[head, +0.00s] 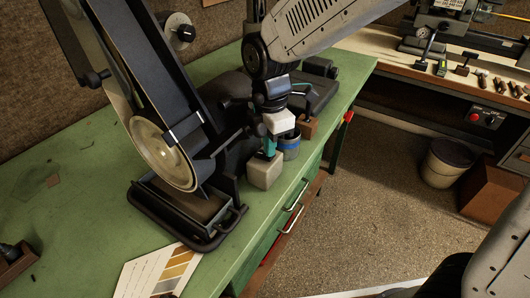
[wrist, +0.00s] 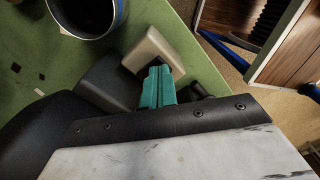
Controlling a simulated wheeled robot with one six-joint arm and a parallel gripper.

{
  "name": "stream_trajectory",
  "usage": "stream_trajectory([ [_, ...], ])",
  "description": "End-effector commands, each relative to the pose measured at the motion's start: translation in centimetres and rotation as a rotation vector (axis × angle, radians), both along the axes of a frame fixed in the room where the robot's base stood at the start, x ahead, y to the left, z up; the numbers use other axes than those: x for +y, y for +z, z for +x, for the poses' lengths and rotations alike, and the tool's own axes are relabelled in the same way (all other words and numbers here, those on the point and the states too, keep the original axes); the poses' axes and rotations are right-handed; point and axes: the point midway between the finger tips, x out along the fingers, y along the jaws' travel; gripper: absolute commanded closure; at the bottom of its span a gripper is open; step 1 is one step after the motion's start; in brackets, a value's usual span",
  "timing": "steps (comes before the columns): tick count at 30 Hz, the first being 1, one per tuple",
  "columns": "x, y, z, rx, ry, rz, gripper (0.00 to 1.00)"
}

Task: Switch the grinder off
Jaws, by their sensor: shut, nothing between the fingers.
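The grinder is a tall dark belt machine (head: 160,75) with a pale round wheel (head: 160,152), standing on the green bench. A cream box (head: 265,171) sits at its right side near the bench's front edge; it looks like the switch box. My gripper (head: 269,150) has teal fingers, shut and empty, pointing down just above this box. In the wrist view the fingers (wrist: 157,86) overlap the near part of the cream box (wrist: 153,48), beside a dark patch on its face. Whether they touch it, and the switch position, I cannot tell.
A blue-banded can (head: 289,148) stands just right of the box, also close by in the wrist view (wrist: 85,30). A dark tray (head: 190,205) lies under the wheel. Colour cards (head: 160,272) lie in front. Another bench (head: 390,48) with a red button (head: 475,117) stands right, across open floor.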

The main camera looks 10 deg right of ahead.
Motion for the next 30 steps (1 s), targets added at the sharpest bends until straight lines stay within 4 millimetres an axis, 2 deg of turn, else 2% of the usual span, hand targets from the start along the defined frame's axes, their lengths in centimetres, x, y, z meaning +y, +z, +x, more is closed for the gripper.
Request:
stream_trajectory([
  [18,0.0,-0.8,0.0,0.001,0.000,0.000,1.00],
  [30,0.0,2.2,0.0,-0.001,0.000,0.000,1.00],
])
